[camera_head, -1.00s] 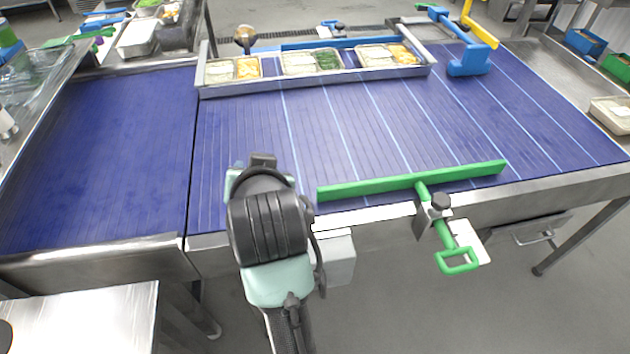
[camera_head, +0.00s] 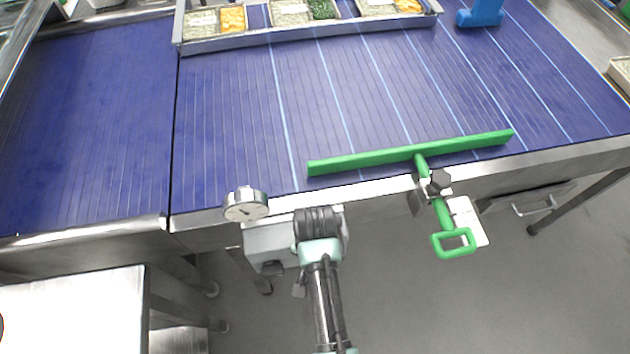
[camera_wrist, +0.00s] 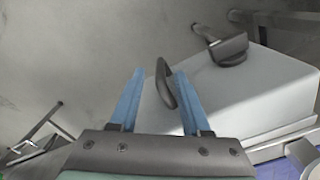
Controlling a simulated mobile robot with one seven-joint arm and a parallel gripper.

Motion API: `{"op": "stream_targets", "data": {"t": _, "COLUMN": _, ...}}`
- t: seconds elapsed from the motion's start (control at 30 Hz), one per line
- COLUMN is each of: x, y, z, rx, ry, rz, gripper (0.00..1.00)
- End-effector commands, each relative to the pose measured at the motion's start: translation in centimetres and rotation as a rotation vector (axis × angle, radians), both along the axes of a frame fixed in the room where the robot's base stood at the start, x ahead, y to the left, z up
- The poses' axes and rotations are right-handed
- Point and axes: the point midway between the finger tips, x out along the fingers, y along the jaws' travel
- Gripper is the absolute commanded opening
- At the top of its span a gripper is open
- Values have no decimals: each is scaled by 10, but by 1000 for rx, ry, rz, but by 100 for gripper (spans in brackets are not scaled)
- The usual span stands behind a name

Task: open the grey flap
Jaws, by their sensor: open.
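The grey flap (camera_wrist: 235,95) shows in the wrist view as a light grey panel on a box-like housing. The grey housing (camera_head: 268,243) also shows below the belt's front edge in the head view, partly hidden by my arm. My gripper (camera_wrist: 160,73) has two blue fingers, open, one on each side of the handle. The handle lies between them in the picture; I cannot tell any contact. My fingers are hidden in the head view.
A blue conveyor belt (camera_head: 250,110) with a metal front edge lies above the housing. A green bar (camera_head: 410,152) with a green handle (camera_head: 453,243) is at the right. A round metal piece (camera_head: 246,206) sits at the belt edge. A metal table (camera_head: 75,310) stands at lower left.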

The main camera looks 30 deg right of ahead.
Motion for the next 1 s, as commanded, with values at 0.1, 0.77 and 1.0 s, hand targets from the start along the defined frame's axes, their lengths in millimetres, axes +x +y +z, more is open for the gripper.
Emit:
{"op": "stream_targets", "data": {"t": 0.1, "x": 0, "y": 0, "z": -19, "rx": 1, "ry": 1, "rz": 0, "gripper": 47}}
{"op": "stream_targets", "data": {"t": 0.77, "x": 1, "y": 0, "z": -34, "rx": -1, "ry": -2, "rz": 1, "gripper": 16}}
{"op": "stream_targets", "data": {"t": 1.0, "x": 1, "y": 0, "z": -33, "rx": -1, "ry": -2, "rz": 1, "gripper": 0}}
